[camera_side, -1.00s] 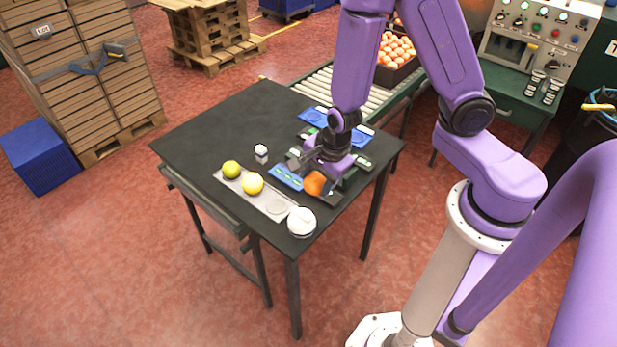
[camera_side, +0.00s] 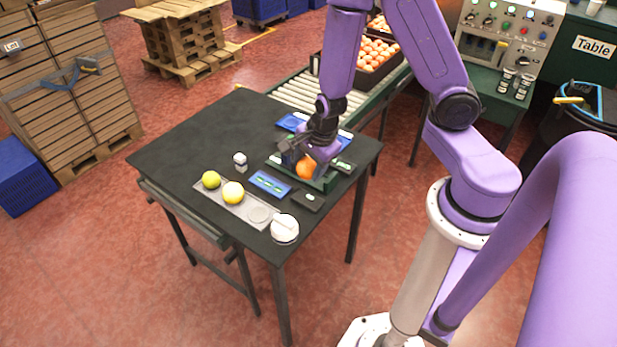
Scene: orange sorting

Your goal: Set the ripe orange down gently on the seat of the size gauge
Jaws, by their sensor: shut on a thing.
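The ripe orange (camera_side: 306,168) is between the fingers of my gripper (camera_side: 307,162), which is shut on it. My gripper is over the right part of the black table. A green-framed device (camera_side: 318,186), which looks like the size gauge, is right under and around the orange. Its seat is hidden by my gripper and the orange. I cannot tell whether the orange touches it.
A grey tray (camera_side: 217,199) holds two yellow fruits and has an empty round spot. The table's left part is clear.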

